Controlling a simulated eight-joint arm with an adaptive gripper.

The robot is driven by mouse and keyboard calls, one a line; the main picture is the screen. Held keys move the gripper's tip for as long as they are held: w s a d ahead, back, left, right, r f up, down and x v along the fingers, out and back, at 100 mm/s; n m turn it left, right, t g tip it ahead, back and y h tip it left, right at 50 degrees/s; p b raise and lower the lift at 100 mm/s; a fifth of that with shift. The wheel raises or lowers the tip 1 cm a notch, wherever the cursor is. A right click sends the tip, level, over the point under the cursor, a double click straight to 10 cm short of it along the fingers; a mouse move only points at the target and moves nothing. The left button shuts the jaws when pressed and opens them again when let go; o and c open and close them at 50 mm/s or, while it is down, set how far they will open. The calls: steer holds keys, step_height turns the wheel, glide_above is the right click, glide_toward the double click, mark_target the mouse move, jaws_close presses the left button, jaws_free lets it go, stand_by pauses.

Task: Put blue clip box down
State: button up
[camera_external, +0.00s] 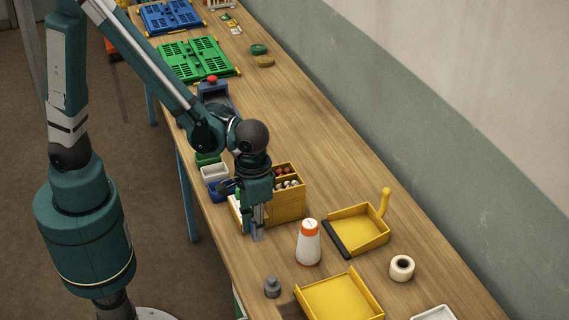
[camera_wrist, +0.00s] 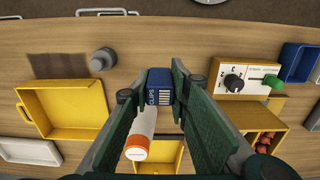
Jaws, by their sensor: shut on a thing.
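The blue clip box (camera_wrist: 159,90), with white "CLIPS" lettering and a striped label, is between the fingers of my gripper (camera_wrist: 151,86) in the wrist view. The gripper is shut on it. In the external view my gripper (camera_external: 258,235) points down near the bench's front edge, left of a white bottle with an orange top (camera_external: 308,246). There the box is mostly hidden by the fingers. I cannot tell whether its underside touches the wooden bench (camera_external: 330,165).
A yellow divided box (camera_external: 288,210) stands close behind my gripper. A knobbed panel (camera_wrist: 247,80) is right of the clip box in the wrist view.

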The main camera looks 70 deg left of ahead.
glide_above(258, 262)
steer(key=shift+s+f, duration=0.1)
steer(key=shift+f, duration=2.8)
steer(key=shift+f, duration=0.15)
steer(key=shift+f+b, duration=0.3)
steer(key=shift+f, duration=1.65)
steer(key=shift+f, duration=0.15)
steer(key=o, duration=0.9)
steer(key=shift+c, duration=0.2)
steer(key=shift+r, duration=0.2)
steer(key=shift+r+p, duration=0.4)
steer(key=shift+r, duration=5.6)
